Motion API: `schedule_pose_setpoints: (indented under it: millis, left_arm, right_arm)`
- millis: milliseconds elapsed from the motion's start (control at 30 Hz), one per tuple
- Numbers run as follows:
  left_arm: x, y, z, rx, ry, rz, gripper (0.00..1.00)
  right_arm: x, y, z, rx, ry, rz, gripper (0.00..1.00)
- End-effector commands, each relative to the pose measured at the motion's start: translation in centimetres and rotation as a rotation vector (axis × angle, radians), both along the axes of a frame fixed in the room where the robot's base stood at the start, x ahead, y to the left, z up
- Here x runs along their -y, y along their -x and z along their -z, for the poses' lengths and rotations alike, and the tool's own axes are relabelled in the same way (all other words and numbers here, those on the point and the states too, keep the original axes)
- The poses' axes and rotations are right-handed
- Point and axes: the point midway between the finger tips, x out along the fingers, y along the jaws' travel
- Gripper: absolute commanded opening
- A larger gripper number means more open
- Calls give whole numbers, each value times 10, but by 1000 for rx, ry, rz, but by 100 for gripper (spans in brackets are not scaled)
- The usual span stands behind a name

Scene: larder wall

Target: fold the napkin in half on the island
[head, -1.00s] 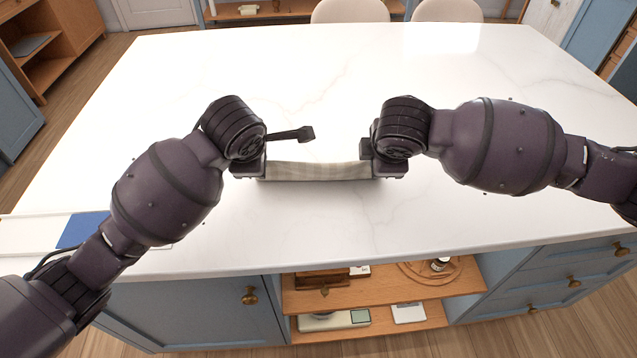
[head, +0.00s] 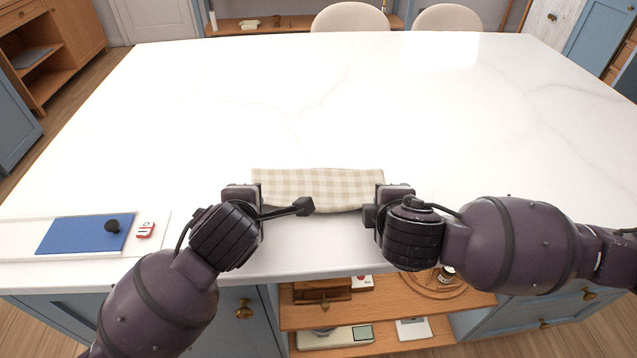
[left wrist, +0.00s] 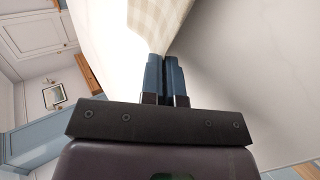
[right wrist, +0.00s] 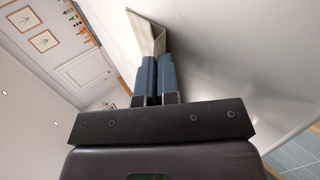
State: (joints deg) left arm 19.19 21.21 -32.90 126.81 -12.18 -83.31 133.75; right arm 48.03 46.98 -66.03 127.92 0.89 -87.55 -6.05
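The napkin (head: 318,186), beige and white checked, shows as a wide strip on the white island top (head: 330,100), near the front edge. Its near edge sags slightly between my grippers. My left gripper (head: 256,195) is at its near left corner, with fingers closed on the cloth; the cloth also shows at the fingertips in the left wrist view (left wrist: 160,22). My right gripper (head: 378,200) is at the near right corner, with fingers closed on the cloth in the right wrist view (right wrist: 149,38). I cannot tell how the layers lie underneath.
The island top behind the napkin is clear. Open shelves (head: 390,295) sit below the front edge.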

Motion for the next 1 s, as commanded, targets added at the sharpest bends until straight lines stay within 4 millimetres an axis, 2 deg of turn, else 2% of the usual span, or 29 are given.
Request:
schedule_pose_setpoints:
  millis: [300, 600, 633, 867, 1000]
  left_arm:
    - [0, 1, 0, 10, 0, 0, 0]
    - [0, 0, 0, 9, 0, 0, 45]
    - [0, 0, 0, 9, -1, 1, 47]
    - [0, 1, -1, 8, 1, 1, 47]
    - [1, 6, -13, 8, 5, 0, 47]
  right_arm:
    - [0, 1, 0, 10, 0, 0, 0]
    - [0, 0, 0, 9, 0, 0, 45]
    - [0, 0, 0, 9, 0, 0, 47]
    - [0, 1, -1, 8, -1, 0, 47]
    - [-1, 6, -14, 9, -4, 0, 47]
